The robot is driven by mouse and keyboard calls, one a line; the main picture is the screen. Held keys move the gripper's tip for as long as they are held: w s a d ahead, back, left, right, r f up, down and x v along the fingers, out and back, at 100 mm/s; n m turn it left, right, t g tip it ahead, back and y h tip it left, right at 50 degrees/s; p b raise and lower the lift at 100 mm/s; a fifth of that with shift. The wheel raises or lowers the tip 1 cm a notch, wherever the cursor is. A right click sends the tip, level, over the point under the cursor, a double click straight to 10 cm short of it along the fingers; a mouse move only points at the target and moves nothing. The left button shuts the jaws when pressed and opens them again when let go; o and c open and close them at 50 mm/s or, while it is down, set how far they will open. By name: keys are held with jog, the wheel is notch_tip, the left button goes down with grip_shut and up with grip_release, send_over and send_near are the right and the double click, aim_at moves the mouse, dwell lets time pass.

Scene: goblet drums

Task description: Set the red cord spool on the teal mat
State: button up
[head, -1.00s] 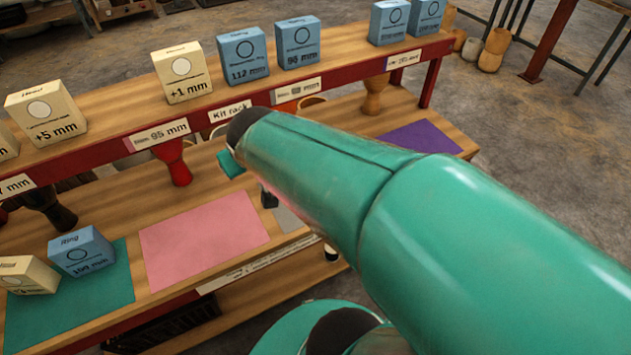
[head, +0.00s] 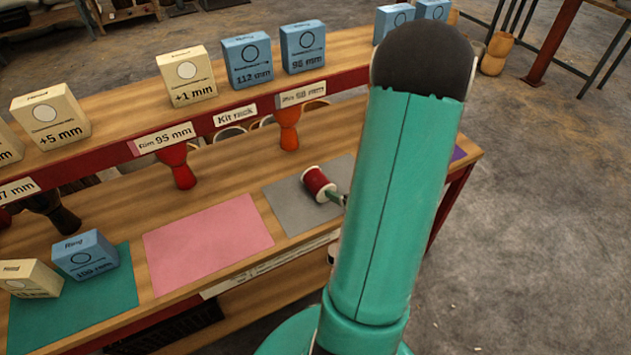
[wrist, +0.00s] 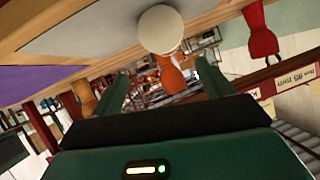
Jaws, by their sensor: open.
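The red cord spool (head: 319,184) sits on the grey mat (head: 289,206) and appears to lie on its side. In the wrist view a pale round disc (wrist: 160,29), seemingly its end, faces me beyond the fingertips. My gripper (wrist: 162,85) is open, its two green fingers apart with nothing between them. In the head view only a bit of it (head: 339,198) shows, close to the spool's right end; my arm hides the rest. The teal mat (head: 75,308) is at the far left, with a blue ring box (head: 85,256) and a cream box (head: 29,279) on its back part.
The pink mat (head: 207,246) lies empty between the teal and grey mats. A raised rack (head: 112,150) with boxes on top runs behind, above red (head: 180,167) and orange (head: 288,128) goblet drums. The front of the teal mat is clear.

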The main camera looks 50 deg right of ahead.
aim_at(320, 183)
jog(key=shift+m+t+y, duration=0.3)
jog(key=shift+m+t, duration=0.1)
jog(key=shift+t, duration=0.2)
jog(key=x, duration=0.4)
jog(key=f+x, duration=0.1)
jog(key=x, duration=0.3)
jog(key=f+x, duration=0.1)
jog(key=x, duration=0.3)
jog(key=shift+s+a, duration=0.3)
jog(key=shift+s, duration=0.1)
jog(key=c, duration=1.1)
jog(key=shift+r, duration=0.1)
